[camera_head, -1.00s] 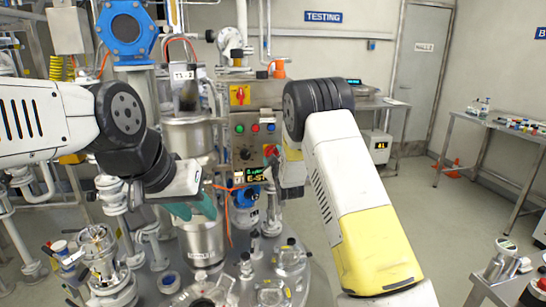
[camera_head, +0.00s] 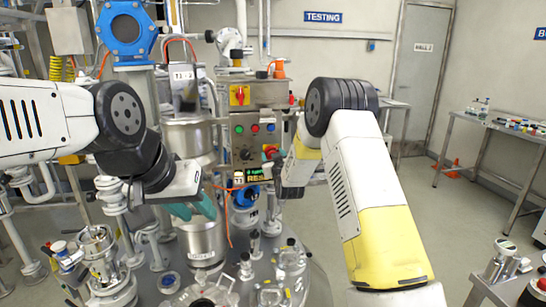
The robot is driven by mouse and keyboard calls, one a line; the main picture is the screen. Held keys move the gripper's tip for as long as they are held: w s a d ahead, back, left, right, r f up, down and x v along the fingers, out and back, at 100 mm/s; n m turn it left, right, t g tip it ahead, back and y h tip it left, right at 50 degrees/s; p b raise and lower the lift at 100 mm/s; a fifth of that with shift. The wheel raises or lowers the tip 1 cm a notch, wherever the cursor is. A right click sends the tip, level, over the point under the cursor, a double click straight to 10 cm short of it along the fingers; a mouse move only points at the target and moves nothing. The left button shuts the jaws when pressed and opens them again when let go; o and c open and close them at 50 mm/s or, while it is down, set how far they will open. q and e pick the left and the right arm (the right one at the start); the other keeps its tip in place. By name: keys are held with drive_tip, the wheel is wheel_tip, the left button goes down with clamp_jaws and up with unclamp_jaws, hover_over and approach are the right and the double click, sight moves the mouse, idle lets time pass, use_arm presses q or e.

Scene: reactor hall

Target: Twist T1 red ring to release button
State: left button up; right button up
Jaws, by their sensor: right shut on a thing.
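The control panel (camera_head: 239,145) stands in the middle of the head view, with a red and yellow switch and a row of coloured lights. A red knob (camera_head: 269,149) sits at its right edge, below the lights, partly covered by my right gripper (camera_head: 276,155). My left gripper (camera_head: 194,209) hangs in front of the steel vessel, away from the panel. Its teal fingers are seen from the side, so their gap is unclear.
A steel vessel (camera_head: 206,240) and several fittings crowd the round metal lid (camera_head: 236,278) in front. An orange cable hangs beside the vessel.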

drive_tip(key=shift+f, duration=0.15)
drive_tip(key=o, duration=1.4)
drive_tip(key=shift+c, duration=0.2)
drive_tip(key=shift+s, duration=0.1)
drive_tip(key=s+d, duration=0.1)
drive_tip(key=s, duration=0.6)
drive_tip(key=shift+s+d, duration=0.3)
